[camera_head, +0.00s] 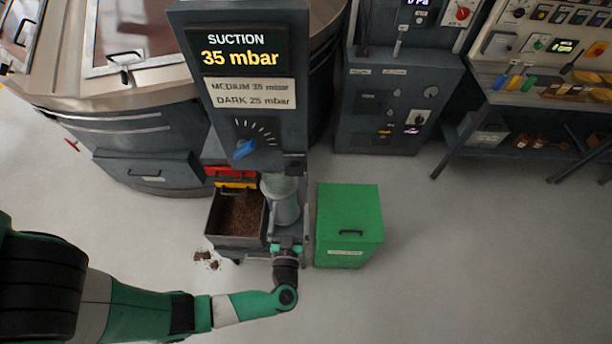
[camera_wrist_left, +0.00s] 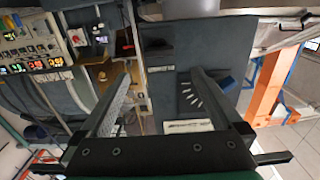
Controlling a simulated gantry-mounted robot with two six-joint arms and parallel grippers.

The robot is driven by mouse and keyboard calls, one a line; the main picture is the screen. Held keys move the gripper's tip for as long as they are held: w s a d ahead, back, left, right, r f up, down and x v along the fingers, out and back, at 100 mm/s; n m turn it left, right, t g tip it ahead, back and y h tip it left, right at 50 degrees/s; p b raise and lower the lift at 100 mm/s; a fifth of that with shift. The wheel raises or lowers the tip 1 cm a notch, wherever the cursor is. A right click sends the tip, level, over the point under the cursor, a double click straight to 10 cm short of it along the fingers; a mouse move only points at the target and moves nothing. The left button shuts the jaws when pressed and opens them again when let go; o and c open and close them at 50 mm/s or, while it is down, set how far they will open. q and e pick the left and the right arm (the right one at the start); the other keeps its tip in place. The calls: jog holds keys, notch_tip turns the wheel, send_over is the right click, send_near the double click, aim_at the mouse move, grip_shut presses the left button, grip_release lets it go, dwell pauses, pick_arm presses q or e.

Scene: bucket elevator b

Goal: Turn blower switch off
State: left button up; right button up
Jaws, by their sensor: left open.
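No control with a readable blower label shows, so I cannot tell which one is the blower switch. A grey suction column stands at centre in the head view, with a display reading "SUCTION 35 mbar" (camera_head: 234,56) and a blue knob (camera_head: 244,149) on a dial. A panel to its right carries a red rotary switch (camera_head: 461,13). My left gripper (camera_head: 287,246) is in front of the column's lower part, below the dial. In the left wrist view its two fingers (camera_wrist_left: 160,82) are spread apart with nothing between them. My right gripper is not in view.
A bin of brown grains (camera_head: 237,217) stands below the column, with a grey cylinder (camera_head: 281,203) beside it. A green box (camera_head: 348,222) stands to its right. A workbench (camera_head: 530,97) is at the upper right. Open floor lies at the lower right.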

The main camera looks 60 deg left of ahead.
aim_at(294, 175)
pick_arm(q)
jog(key=b+x, duration=0.1)
jog(key=x, duration=1.1)
jog(key=shift+w+d+r, duration=0.1)
jog(key=shift+r, duration=0.1)
jog(key=c, duration=1.2)
jog(key=shift+c, duration=0.2)
